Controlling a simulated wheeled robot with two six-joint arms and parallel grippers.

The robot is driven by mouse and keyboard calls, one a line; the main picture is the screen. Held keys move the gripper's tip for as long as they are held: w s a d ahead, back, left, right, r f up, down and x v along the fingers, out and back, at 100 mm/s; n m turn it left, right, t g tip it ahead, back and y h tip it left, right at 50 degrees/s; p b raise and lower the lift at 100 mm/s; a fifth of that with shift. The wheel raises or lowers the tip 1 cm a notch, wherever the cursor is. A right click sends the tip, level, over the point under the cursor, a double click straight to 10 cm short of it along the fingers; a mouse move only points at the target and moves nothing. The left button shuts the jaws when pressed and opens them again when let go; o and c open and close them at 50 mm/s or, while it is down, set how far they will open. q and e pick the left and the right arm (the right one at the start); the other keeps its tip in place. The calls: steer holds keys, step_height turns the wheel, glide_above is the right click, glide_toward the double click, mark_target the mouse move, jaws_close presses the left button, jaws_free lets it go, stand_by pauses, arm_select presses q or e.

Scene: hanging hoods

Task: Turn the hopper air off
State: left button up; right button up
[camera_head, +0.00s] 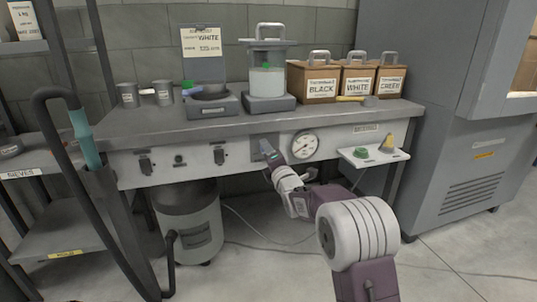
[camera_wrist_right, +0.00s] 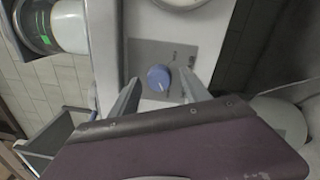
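A blue round knob (camera_wrist_right: 158,78) with a pale pointer line sits on a grey plate (camera_wrist_right: 150,52) on the bench's front panel in the right wrist view. Small marks on the plate are too small to read. My right gripper (camera_wrist_right: 158,90) is open, with one finger on each side of the knob and gaps between. In the head view my right gripper (camera_head: 266,150) is at the front panel, just left of the round dial gauge (camera_head: 305,145); it hides the knob there. My left gripper is not in view.
The bench (camera_head: 225,126) holds a clear canister (camera_head: 267,82), labelled boxes (camera_head: 313,82) and grey cups (camera_head: 128,95). A small white shelf (camera_head: 372,157) juts out right of the gauge. A grey bin (camera_head: 190,225) stands below, and a big cabinet (camera_head: 455,160) at right.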

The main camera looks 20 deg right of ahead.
steer(key=s+p, duration=0.2)
steer(key=s, duration=0.7)
steer(key=shift+d+f, duration=0.25)
